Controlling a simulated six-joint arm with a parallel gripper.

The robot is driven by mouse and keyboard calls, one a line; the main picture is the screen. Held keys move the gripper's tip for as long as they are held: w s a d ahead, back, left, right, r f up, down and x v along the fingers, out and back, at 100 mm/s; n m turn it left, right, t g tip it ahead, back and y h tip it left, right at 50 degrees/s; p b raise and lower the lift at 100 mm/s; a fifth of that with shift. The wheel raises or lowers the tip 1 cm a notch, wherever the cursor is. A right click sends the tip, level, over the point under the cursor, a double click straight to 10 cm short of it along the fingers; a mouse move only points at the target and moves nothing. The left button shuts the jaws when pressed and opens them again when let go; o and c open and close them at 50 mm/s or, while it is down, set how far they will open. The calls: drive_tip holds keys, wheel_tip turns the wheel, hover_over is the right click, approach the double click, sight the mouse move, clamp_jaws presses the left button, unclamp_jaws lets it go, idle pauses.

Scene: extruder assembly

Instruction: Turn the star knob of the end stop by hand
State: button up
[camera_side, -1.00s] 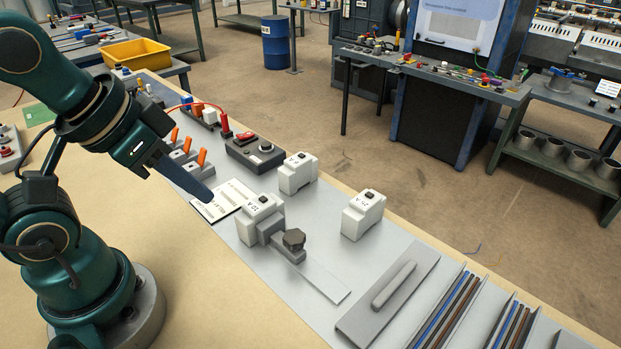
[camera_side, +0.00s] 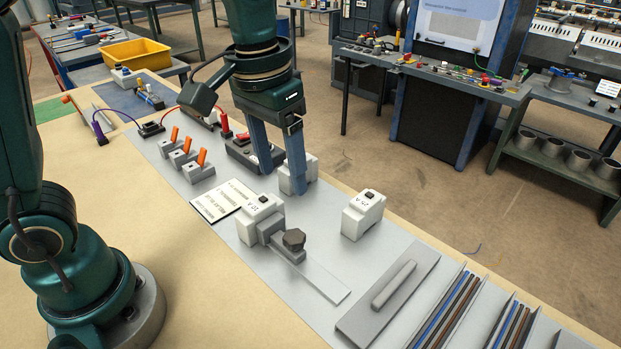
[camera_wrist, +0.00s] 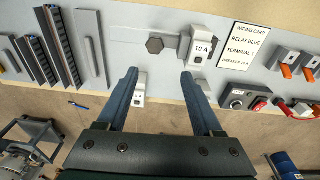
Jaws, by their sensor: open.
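The dark star knob (camera_side: 293,240) sits on the grey end stop (camera_side: 272,230), beside a white breaker marked 10 A (camera_side: 258,220) on a flat metal rail (camera_side: 325,282). In the wrist view the knob (camera_wrist: 155,45) lies left of the 10 A breaker (camera_wrist: 202,47), beyond the fingertips. My gripper (camera_side: 281,182) is open and empty, pointing down, above and behind the end stop and apart from the knob. Its fingers partly hide a second white breaker (camera_side: 313,168) in the side view. In the wrist view my gripper (camera_wrist: 160,76) shows two spread blue fingers.
Another white breaker (camera_side: 363,216) stands to the right. A wiring card (camera_side: 228,200) lies left of the 10 A breaker. Orange-lever terminals (camera_side: 185,152) and a dark control box (camera_side: 240,152) are farther back. A grey plate with a handle (camera_side: 388,295) and wire trays (camera_side: 450,310) are at the front right.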

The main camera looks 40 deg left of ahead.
sight(294, 238)
drive_tip(key=f, duration=0.1)
drive_tip(key=d+f, duration=0.1)
drive_tip(key=f+g, duration=0.1)
drive_tip(key=shift+w+d+f+m, duration=0.15)
drive_tip(key=shift+w+f+m, duration=0.15)
drive_tip(key=shift+f, duration=3.85)
drive_tip(key=shift+f, duration=0.1)
drive_tip(key=c, duration=1)
drive_tip(key=shift+c, duration=0.2)
